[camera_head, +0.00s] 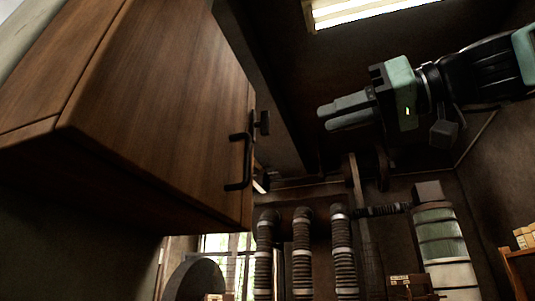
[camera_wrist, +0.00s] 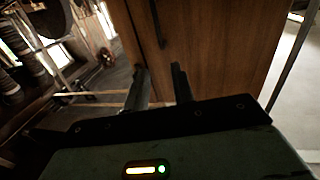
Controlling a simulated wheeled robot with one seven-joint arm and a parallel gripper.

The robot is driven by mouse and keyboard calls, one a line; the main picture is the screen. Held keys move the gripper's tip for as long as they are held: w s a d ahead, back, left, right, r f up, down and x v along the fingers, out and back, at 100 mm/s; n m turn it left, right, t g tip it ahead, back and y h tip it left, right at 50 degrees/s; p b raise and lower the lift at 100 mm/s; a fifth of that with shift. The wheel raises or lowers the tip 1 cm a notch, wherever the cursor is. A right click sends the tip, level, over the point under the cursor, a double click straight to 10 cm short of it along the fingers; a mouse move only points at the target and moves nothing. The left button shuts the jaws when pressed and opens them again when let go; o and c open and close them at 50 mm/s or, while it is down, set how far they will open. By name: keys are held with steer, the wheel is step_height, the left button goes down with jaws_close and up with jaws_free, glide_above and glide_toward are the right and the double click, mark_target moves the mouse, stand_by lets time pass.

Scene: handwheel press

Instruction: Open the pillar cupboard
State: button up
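The wooden pillar cupboard (camera_head: 150,100) fills the upper left of the head view, and its brown front stands across the top middle of the wrist view (camera_wrist: 225,50). A dark bar handle (camera_head: 240,162) is at the right side of the cupboard, with a second dark handle (camera_head: 262,123) just beyond it. A dark handle also shows in the wrist view (camera_wrist: 157,22). I see no open gap at the doors. My gripper (camera_head: 324,119) is right of the handles, pointing left towards the cupboard, apart from it. Its fingers (camera_wrist: 158,75) are spread and empty.
Several ribbed hoses (camera_head: 303,250) and a banded cylinder (camera_head: 441,248) stand below and behind my arm. A shelf with small boxes (camera_head: 525,238) is at the far right. Open air lies between my gripper and the cupboard.

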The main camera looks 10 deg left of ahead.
steer(key=p, duration=0.6)
glide_above(247, 177)
steer(key=shift+w+a+f+p, duration=0.1)
steer(key=shift+w+p, duration=0.2)
jaws_close()
